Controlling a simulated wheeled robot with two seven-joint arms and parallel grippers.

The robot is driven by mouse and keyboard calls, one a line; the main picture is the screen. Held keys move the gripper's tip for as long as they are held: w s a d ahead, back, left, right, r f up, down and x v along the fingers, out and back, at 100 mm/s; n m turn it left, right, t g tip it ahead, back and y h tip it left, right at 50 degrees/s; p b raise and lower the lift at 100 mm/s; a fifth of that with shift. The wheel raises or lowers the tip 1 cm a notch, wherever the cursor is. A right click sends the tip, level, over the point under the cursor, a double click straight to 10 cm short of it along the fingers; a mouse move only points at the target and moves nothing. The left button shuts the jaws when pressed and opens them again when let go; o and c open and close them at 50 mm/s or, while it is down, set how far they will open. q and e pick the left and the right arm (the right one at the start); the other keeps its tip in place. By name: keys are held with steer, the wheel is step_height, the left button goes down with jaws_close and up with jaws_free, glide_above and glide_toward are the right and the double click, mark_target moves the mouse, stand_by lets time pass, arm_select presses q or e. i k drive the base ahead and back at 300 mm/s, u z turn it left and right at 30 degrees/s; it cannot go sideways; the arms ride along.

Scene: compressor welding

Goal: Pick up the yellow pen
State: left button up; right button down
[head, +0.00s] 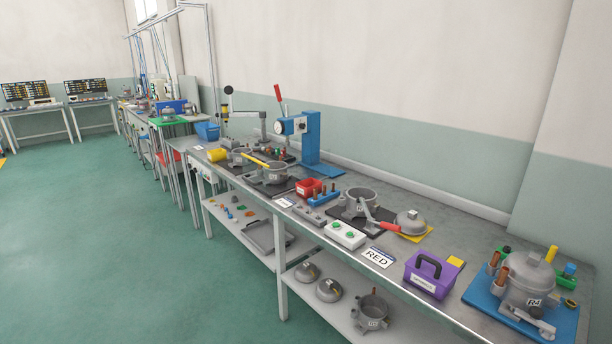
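A slim yellow stick (257,160), which may be the yellow pen, lies tilted at the grey compressor pot (276,174) on the middle of the long workbench. It is small in the picture, and I cannot tell whether it rests on the pot or belongs to it. A short yellow upright piece (551,255) also shows at the far right, behind the grey compressor marked R4 (530,280). Neither of my grippers is in view.
The long metal bench (460,235) runs along the wall, crowded with compressor parts. A purple box (430,274), a white button box (345,235), a red bin (308,187) and a blue press (311,140) stand on it. The green floor (130,240) at left is clear.

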mark_target(553, 250)
steer(key=z, duration=0.7)
steer(key=i, duration=0.35)
steer(key=z, duration=1.05)
